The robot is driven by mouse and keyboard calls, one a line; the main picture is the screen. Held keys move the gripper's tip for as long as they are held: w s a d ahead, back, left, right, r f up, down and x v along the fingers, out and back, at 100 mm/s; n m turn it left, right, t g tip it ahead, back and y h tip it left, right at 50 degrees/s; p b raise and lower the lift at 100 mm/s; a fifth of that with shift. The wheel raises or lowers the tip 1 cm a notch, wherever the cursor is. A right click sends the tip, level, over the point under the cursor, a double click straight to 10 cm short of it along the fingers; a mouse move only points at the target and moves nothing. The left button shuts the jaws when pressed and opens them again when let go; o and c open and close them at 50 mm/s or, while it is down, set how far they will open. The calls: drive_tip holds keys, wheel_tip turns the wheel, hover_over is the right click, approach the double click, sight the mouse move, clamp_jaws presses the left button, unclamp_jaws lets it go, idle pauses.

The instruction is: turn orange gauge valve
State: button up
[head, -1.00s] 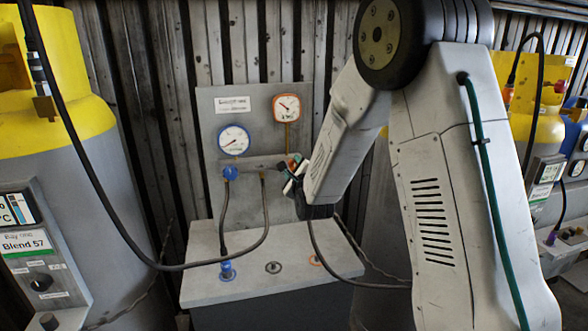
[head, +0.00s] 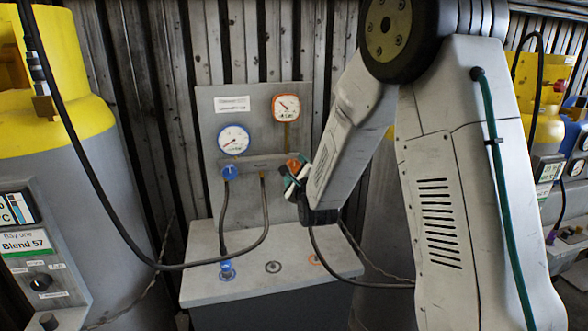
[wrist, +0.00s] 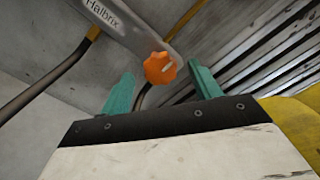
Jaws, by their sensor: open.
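The orange valve knob (wrist: 160,68) is a lobed handle on the grey manifold bar. In the wrist view it sits between and just beyond the tips of my gripper (wrist: 162,82), whose two green fingers are spread apart and empty. In the head view the orange knob (head: 293,165) shows in part beside my gripper (head: 293,178), at the right end of the bar. The orange-rimmed gauge (head: 286,107) is above it on the panel. I cannot tell whether a finger touches the knob.
A blue knob (head: 230,172) and a blue-rimmed gauge (head: 234,140) are to the left on the panel. Dark hoses (head: 266,220) hang from the bar over the grey bench top (head: 205,265). A large yellow-topped cylinder (head: 85,190) stands at the left.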

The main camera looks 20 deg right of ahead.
drive_tip(key=s, duration=0.5)
drive_tip(key=shift+a, duration=0.4)
drive_tip(key=s+a+f+n+g+y, duration=0.1)
drive_tip(key=s+f+n+g+y, duration=0.15)
drive_tip(key=f+n+g, duration=0.55)
drive_tip(key=s+a+f+n+g, duration=0.2)
drive_tip(key=s+n+g, duration=0.1)
drive_tip(key=s+n, duration=0.5)
drive_tip(key=s+r+n+g, duration=0.1)
drive_tip(key=s+r+n, duration=0.2)
drive_tip(key=s, duration=0.6)
drive_tip(key=s+r+n+g, duration=0.2)
drive_tip(key=s+r+n, duration=0.2)
drive_tip(key=s+r, duration=0.3)
drive_tip(key=s+a+r+n+g, duration=0.1)
drive_tip(key=s+r, duration=0.4)
drive_tip(key=s, duration=0.8)
drive_tip(key=shift+s+r+n+g, duration=0.35)
drive_tip(key=shift+n+g, duration=0.35)
drive_tip(key=shift+n, duration=0.7)
